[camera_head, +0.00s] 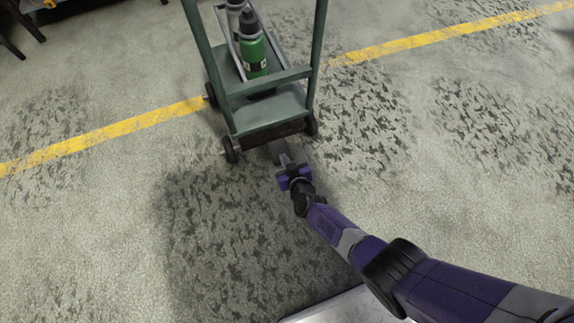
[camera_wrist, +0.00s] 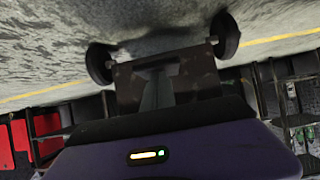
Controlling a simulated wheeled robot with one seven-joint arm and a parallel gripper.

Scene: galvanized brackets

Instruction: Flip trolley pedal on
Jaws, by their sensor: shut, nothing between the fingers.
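The green trolley (camera_head: 268,104) stands on the floor at upper middle in the head view, carrying bottles on its deck. A dark brown plate (camera_head: 262,137) spans its near lower edge between two black wheels; it looks like the pedal. In the wrist view, which looks upside down, this plate (camera_wrist: 203,84) shows between the two wheels, behind my grey fingers. My gripper (camera_head: 284,158) is shut and empty, low in front of the trolley's near edge, pointing at the plate. Whether the fingertips touch it, and how the plate is tilted, I cannot tell.
A green bottle (camera_head: 252,54) stands on the trolley deck. A yellow floor line (camera_head: 130,139) passes behind the trolley's near end. The floor around is open to left and right. In the wrist view, a red panel (camera_wrist: 20,140) and dark racks show in the background.

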